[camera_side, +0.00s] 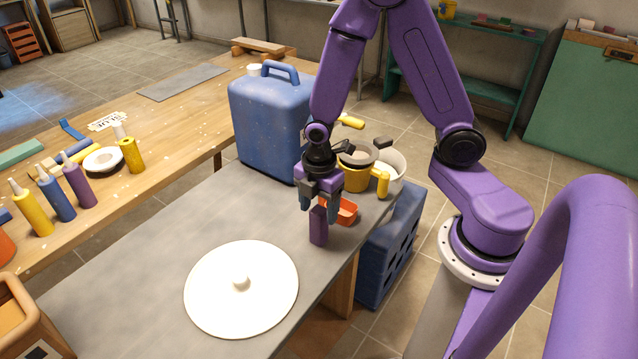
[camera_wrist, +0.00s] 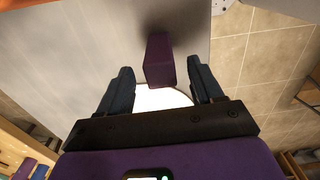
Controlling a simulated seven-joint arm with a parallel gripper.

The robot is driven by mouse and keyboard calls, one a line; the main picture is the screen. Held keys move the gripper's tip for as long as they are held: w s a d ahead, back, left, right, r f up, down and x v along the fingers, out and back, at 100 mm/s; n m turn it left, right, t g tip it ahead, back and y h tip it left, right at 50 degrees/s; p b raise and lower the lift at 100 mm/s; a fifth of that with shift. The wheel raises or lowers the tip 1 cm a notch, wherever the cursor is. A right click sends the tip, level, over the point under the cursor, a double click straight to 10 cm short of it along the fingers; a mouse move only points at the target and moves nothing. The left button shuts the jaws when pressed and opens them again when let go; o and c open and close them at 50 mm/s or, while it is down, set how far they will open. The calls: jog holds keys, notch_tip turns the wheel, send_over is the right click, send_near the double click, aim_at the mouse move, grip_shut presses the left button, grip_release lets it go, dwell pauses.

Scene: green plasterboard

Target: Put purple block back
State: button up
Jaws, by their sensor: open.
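The purple block (camera_side: 318,226) stands upright on the grey table top, near its right edge. My gripper (camera_side: 320,203) is directly above it, pointing down, with its fingertips around the height of the block's top. In the wrist view, the purple block (camera_wrist: 159,62) shows between the two dark fingers of my gripper (camera_wrist: 163,85), with a gap on each side. The gripper is open and holds nothing.
A small orange tray (camera_side: 343,211) lies just right of the block. A yellow mug (camera_side: 354,177) and a blue case (camera_side: 268,122) stand behind. A white round disc with a knob (camera_side: 241,310) lies in front on the left.

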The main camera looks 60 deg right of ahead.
notch_tip(320, 180, up, 7)
jog(key=shift+f, duration=0.1)
jog(key=s+a+r+m, duration=0.1)
jog(key=s+r, duration=0.3)
jog(key=s, duration=0.4)
jog(key=s+a+r+m, duration=0.1)
jog(key=s+r+m, duration=0.3)
jog(key=s, duration=0.5)
jog(key=shift+s+a+r, duration=0.15)
jog(key=shift+a+r, duration=0.05)
jog(key=shift+r, duration=0.2)
